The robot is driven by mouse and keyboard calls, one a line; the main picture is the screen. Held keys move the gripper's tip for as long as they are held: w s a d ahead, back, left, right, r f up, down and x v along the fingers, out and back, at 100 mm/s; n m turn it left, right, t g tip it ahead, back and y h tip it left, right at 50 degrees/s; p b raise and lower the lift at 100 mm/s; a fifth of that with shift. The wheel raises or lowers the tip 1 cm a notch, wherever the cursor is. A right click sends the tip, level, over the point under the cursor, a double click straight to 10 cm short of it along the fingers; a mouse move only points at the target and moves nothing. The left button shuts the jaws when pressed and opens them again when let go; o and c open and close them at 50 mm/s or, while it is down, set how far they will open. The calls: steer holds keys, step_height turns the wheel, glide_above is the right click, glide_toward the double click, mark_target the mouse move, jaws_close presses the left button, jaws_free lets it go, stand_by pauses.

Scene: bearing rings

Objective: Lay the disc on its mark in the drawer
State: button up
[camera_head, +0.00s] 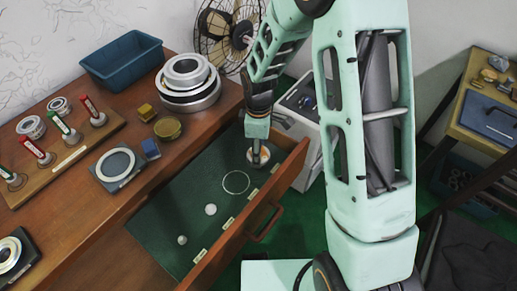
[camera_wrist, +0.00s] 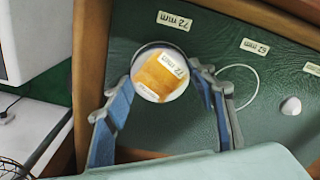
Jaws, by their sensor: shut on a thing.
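The disc (camera_wrist: 160,82) is round and pale, with an orange patch and a label reading 72 mm on top. My gripper (camera_wrist: 165,88) is shut on it, one finger on each side. In the head view the disc (camera_head: 260,156) is at the far end of the open drawer (camera_head: 165,216), low over the green floor; I cannot tell whether it touches. An empty white circle (camera_wrist: 240,84) lies to the right, also seen in the head view (camera_head: 236,182).
The drawer's wooden front (camera_head: 250,220) stands close to the disc. The desk holds stacked rings (camera_head: 188,85), a blue bin (camera_head: 123,60) and a rack of tools (camera_head: 70,157).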

steer(key=shift+f, duration=0.15)
steer(key=o, duration=1.4)
steer(key=shift+f, duration=0.1)
step_height(320, 180, up, 12)
steer(key=shift+r, duration=0.1)
stand_by(0.4)
